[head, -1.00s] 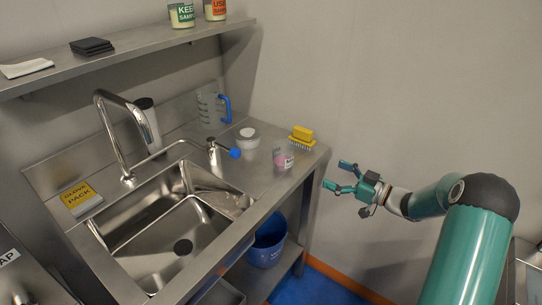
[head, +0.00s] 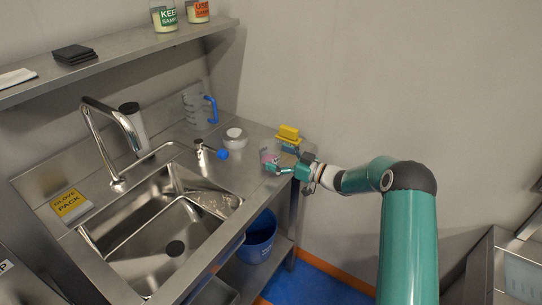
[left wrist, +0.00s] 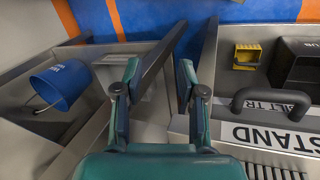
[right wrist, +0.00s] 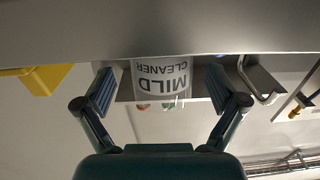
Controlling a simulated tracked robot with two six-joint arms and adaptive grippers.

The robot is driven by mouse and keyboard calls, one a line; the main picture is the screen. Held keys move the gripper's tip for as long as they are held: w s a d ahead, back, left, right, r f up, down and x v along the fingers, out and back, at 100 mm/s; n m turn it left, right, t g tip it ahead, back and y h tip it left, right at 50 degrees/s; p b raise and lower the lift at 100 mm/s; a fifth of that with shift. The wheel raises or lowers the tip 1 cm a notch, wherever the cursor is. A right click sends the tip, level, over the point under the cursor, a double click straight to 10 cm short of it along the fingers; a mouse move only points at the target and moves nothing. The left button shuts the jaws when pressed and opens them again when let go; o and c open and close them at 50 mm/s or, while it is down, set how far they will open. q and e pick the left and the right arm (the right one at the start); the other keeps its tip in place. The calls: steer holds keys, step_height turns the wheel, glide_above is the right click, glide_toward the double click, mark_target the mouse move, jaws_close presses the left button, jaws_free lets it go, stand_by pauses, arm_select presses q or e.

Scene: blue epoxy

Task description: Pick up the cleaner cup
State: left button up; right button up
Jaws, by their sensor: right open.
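The cleaner cup (head: 267,155) is a small clear cup with pinkish contents near the right end of the steel counter. In the right wrist view the cup (right wrist: 162,78) shows upside down, its label reading MILD CLEANER. My right gripper (head: 281,162) is at the cup, with its fingers (right wrist: 160,88) open and the cup between or just beyond their tips. A gap shows on each side, so I see no grip. My left gripper (left wrist: 159,75) is open and empty; it shows only in the left wrist view.
A blue bucket (head: 260,238) is below.

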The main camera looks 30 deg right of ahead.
steer(key=shift+x, duration=1.4)
steer(key=c, duration=1.3)
